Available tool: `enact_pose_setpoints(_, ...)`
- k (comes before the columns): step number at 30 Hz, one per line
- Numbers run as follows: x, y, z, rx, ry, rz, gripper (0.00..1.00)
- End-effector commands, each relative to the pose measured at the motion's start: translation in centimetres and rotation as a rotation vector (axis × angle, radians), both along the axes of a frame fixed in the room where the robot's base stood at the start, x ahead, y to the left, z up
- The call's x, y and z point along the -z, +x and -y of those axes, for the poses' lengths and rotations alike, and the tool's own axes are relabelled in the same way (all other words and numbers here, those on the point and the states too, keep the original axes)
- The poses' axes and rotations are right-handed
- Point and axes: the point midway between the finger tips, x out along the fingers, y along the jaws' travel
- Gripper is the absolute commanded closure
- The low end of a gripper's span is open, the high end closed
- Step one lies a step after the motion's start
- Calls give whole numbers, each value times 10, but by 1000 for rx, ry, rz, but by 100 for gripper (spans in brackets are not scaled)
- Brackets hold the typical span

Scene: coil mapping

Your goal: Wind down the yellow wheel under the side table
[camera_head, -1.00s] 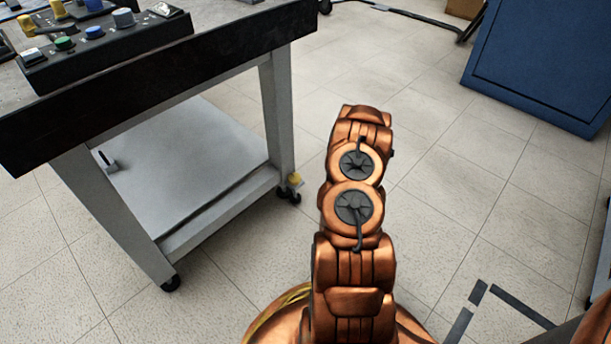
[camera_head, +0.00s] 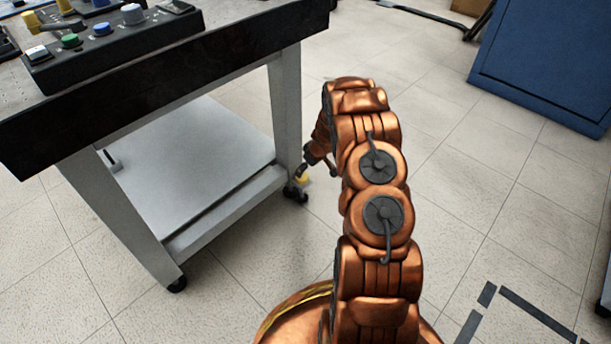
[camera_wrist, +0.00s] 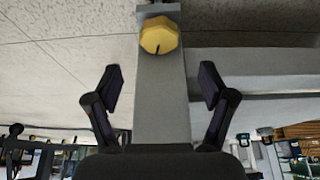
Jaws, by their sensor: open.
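The yellow wheel (camera_head: 302,177) sits low at the near right leg of the side table (camera_head: 290,115), just above a black caster. In the wrist view the yellow wheel (camera_wrist: 159,35) is a faceted knob with a dark mark, at the end of the grey leg (camera_wrist: 160,100). My gripper (camera_wrist: 159,85) is open, its two dark fingers spread on either side of the leg, with the wheel beyond the fingertips and centred between them. Nothing is held. In the head view my arm reaches down beside the leg, and the gripper (camera_head: 306,168) is small and partly hidden near the wheel.
A lower grey shelf (camera_head: 195,165) spans the table's legs. A control box with coloured knobs (camera_head: 110,35) stands on the tabletop.

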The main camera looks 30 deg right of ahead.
Motion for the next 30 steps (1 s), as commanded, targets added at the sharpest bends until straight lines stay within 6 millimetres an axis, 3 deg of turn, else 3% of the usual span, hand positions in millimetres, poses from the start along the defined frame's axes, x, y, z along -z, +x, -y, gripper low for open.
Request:
enact_pose_setpoints(15, 61, 22, -4, 2, -1, -2, 18)
enact_pose_setpoints(30, 68, 26, -5, 4, -1, -1, 21)
